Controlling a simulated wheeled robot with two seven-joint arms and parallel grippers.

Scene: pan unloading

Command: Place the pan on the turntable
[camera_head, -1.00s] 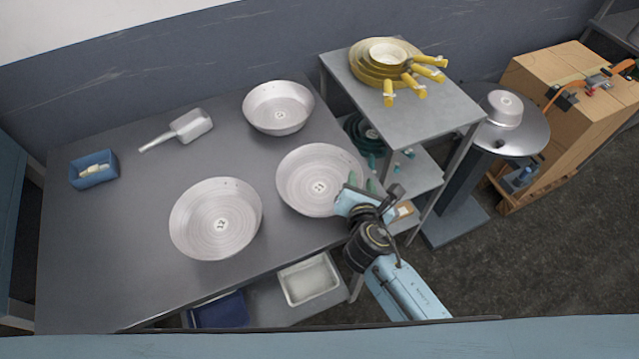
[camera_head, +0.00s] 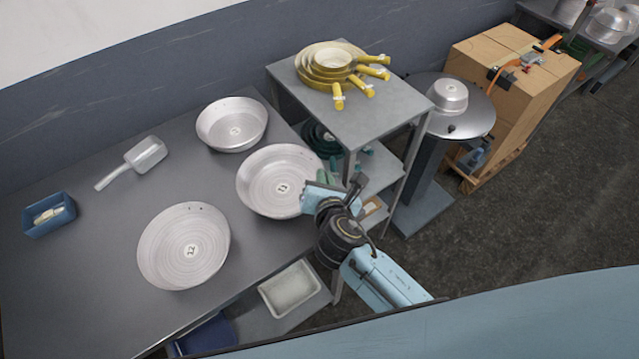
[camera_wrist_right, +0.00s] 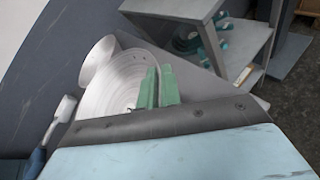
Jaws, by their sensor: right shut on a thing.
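The pan (camera_head: 262,192) is a round silver pan with a number label, at the table's right side in the head view. It also shows in the wrist view (camera_wrist_right: 115,85). My right gripper (camera_head: 322,185) is shut on its right rim; the green fingers (camera_wrist_right: 158,88) cover part of that rim. Whether the pan touches the table or is slightly raised I cannot tell. The turntable (camera_head: 478,122) is a round grey metal disc on a post, beyond the shelf at the right. An upturned silver pan (camera_head: 449,95) stands on it. My left gripper is not in view.
Two more silver pans, one in front (camera_head: 165,255) and one behind (camera_head: 222,112), stand on the table (camera_head: 90,285). A shelf unit (camera_head: 385,118) with yellow-handled pans (camera_head: 325,62) stands between table and turntable. A scoop (camera_head: 146,155) and blue bin (camera_head: 48,215) are at left.

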